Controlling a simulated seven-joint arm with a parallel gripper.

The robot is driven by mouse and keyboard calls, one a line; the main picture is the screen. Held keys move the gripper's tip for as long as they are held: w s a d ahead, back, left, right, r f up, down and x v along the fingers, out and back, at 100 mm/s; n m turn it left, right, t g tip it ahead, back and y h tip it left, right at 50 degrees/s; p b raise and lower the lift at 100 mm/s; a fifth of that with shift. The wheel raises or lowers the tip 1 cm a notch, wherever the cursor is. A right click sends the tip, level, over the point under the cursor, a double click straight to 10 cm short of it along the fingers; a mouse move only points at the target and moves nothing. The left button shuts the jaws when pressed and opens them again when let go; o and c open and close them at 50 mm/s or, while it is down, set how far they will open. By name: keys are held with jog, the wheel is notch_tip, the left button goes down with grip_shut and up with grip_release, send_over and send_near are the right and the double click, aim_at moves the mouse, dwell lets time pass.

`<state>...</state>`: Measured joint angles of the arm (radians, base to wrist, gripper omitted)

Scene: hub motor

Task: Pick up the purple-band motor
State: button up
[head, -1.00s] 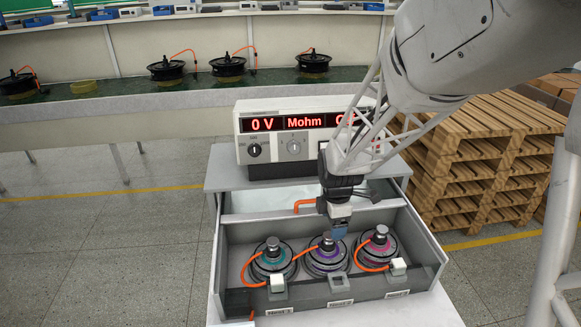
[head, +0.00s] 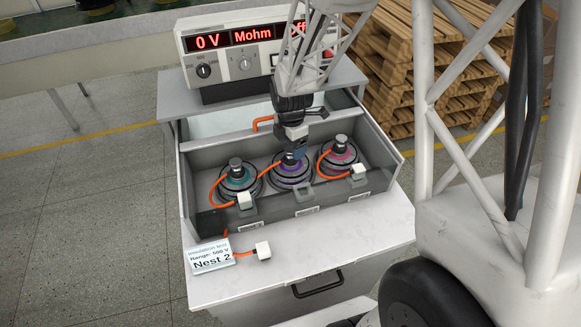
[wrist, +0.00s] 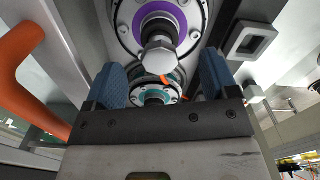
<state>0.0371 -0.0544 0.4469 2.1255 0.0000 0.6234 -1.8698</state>
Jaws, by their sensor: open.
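The purple-band motor (head: 289,173) sits in the middle of three motors in the grey tray (head: 186,165). In the wrist view its purple ring (wrist: 143,17) is at the top, with its metal shaft and hex nut pointing toward me. My gripper (head: 297,153) is over this motor in the head view, pointing down and partly covering its top. In the wrist view my gripper (wrist: 162,82) has its two blue fingers apart, with nothing held between them. The shaft end shows between and just beyond the fingertips; I cannot tell whether they touch it.
A teal-band motor (head: 237,180) is at left, a pink-band motor (head: 340,155) at right, with orange cables close by. The middle grey socket (head: 303,194) looks empty. A sign reading "Nest 2" (head: 211,256) and a loose white plug (head: 262,250) lie in front. A tester (head: 230,60) stands behind.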

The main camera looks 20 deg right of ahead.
aim_at(290, 157)
jog(key=shift+f, duration=0.35)
jog(key=shift+f, duration=0.15)
jog(key=shift+a+f, duration=0.1)
jog(key=shift+f, duration=2.35)
jog(key=c, duration=1.3)
jog(key=shift+o, duration=0.2)
jog(key=shift+r, duration=0.2)
notch_tip(290, 157, up, 28)
jog(key=shift+f, duration=0.15)
